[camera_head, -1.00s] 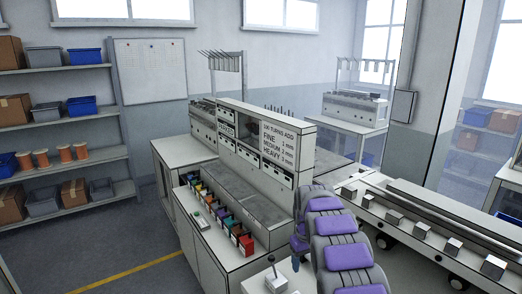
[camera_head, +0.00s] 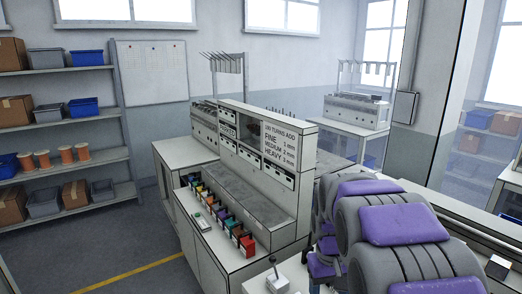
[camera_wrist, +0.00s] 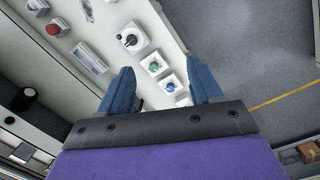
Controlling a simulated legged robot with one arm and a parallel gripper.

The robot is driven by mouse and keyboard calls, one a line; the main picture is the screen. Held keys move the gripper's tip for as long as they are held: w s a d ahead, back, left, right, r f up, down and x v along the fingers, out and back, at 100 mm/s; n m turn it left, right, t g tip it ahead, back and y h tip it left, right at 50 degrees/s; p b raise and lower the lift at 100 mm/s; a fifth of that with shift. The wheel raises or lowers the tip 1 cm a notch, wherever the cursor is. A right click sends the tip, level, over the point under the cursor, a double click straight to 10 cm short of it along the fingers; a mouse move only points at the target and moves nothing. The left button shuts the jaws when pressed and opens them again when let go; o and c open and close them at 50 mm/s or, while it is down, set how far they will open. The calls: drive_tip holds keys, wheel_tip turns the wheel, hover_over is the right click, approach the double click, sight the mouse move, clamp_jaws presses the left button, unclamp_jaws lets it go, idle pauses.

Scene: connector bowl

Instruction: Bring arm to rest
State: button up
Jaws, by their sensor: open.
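My gripper (camera_wrist: 163,92) shows in the wrist view with its two blue fingers spread apart and nothing between them. Beyond the fingers is a white panel with a black knob, a green button and a blue button; the fingers look apart from it. In the head view my grey and purple arm is folded up at the lower right, and the gripper itself cannot be made out there.
A white workbench (camera_head: 213,251) with several coloured bins (camera_head: 217,213) stands left of my arm. A white console (camera_head: 284,140) rises behind it. Shelves (camera_head: 65,122) stand at the far left. Open floor (camera_head: 110,245) lies between them.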

drive_tip(key=s+a+f, duration=0.1)
drive_tip(key=s, duration=1.4)
drive_tip(key=s+a+f+m+b, duration=0.1)
drive_tip(key=s+f, duration=0.1)
drive_tip(key=s, duration=1.3)
drive_tip(key=shift+m+g+y+b, duration=0.3)
drive_tip(key=shift+g, duration=0.1)
